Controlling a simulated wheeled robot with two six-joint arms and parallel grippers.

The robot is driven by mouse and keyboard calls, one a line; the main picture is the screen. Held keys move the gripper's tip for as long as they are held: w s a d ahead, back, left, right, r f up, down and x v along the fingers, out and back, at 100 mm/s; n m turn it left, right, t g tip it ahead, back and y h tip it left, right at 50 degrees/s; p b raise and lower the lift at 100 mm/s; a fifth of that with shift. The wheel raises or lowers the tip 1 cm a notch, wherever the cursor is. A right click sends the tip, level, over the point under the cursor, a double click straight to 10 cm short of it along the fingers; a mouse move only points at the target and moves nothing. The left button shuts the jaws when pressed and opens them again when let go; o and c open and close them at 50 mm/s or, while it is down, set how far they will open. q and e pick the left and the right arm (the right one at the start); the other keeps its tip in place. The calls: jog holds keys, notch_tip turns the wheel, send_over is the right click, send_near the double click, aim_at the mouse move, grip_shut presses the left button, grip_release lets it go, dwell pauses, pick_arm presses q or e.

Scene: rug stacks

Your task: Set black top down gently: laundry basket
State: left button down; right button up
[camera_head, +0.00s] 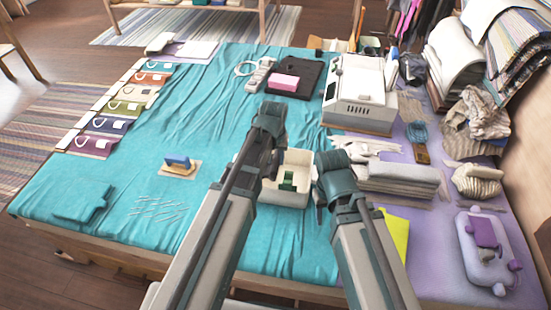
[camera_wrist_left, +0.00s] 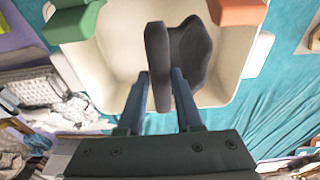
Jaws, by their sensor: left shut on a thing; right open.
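The black top (camera_wrist_left: 190,55) is a small dark folded piece between the fingers of my left gripper (camera_wrist_left: 162,98). It hangs over the cream laundry basket (camera_wrist_left: 115,50), within its outline in the left wrist view; I cannot tell whether it touches the bottom. A green piece (camera_head: 288,181) shows in the basket. My right gripper (camera_head: 322,188) is open and empty at the basket's right side.
A green piece (camera_wrist_left: 72,22) and an orange piece (camera_wrist_left: 238,10) show at the basket's edges. A grey folded stack (camera_head: 398,182) lies close right of it. A white machine (camera_head: 358,95) stands behind.

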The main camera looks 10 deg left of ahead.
pick_arm(q)
jog(key=shift+f+b, duration=3.95)
jog(key=shift+f, duration=0.05)
pick_arm(e)
jog(key=shift+f, duration=3.95)
pick_arm(q)
jog(key=c, duration=0.5)
grip_release()
jog(key=shift+r, duration=0.15)
pick_arm(e)
jog(key=shift+r, duration=0.15)
pick_arm(q)
jog(key=shift+r+p, duration=6.2)
jog(key=shift+p, duration=0.15)
pick_arm(e)
notch_tip(320, 180, up, 12)
jog(key=shift+r, duration=0.2)
